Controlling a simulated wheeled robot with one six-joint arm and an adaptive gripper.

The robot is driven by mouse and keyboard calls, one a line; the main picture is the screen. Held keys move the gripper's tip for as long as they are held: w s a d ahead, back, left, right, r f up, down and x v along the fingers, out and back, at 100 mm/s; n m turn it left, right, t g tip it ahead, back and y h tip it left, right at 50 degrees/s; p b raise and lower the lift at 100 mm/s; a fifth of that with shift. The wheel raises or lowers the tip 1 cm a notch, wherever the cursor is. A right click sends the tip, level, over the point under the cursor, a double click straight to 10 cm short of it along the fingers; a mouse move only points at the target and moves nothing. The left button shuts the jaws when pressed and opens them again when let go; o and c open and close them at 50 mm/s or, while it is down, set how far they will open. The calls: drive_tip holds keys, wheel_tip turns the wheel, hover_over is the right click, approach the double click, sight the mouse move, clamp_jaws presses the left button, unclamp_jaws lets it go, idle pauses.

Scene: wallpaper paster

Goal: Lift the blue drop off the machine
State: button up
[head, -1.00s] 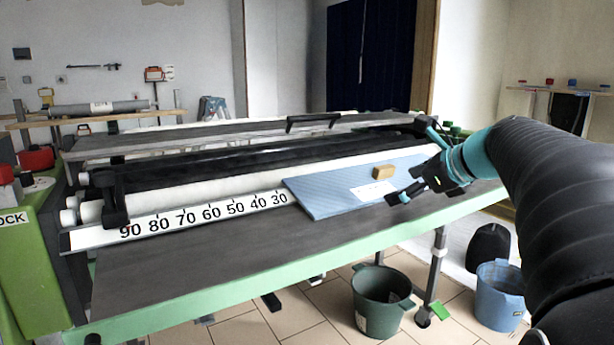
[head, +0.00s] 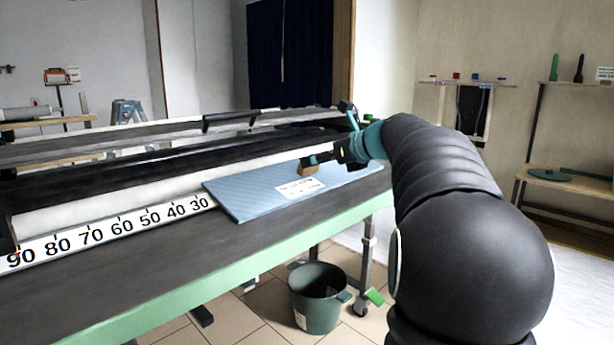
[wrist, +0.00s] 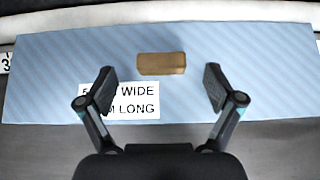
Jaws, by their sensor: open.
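The blue drop (head: 250,197) is a flat, light blue striped sheet lying on the right part of the machine's grey table. A white label with black print and a small tan block (wrist: 162,64) lie on top of it. My gripper (head: 309,165) is over the drop, at the block. In the wrist view my gripper (wrist: 158,84) is open and empty, its two fingers spread wider than the block. The block sits between and slightly beyond the fingertips. The right finger is clear of the label; the left one overlaps the label's edge.
The pasting machine (head: 120,275) has a green front edge and a white number scale (head: 120,226). Black and white rollers run behind the drop. A dark green bucket (head: 318,300) stands on the tiled floor below. Shelves (head: 565,183) stand at the far right.

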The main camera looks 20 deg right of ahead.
sight(308, 169)
drive_tip(key=x, duration=0.5)
drive_tip(key=shift+w, duration=0.1)
drive_tip(key=shift+r, duration=0.1)
drive_tip(key=c, duration=1.4)
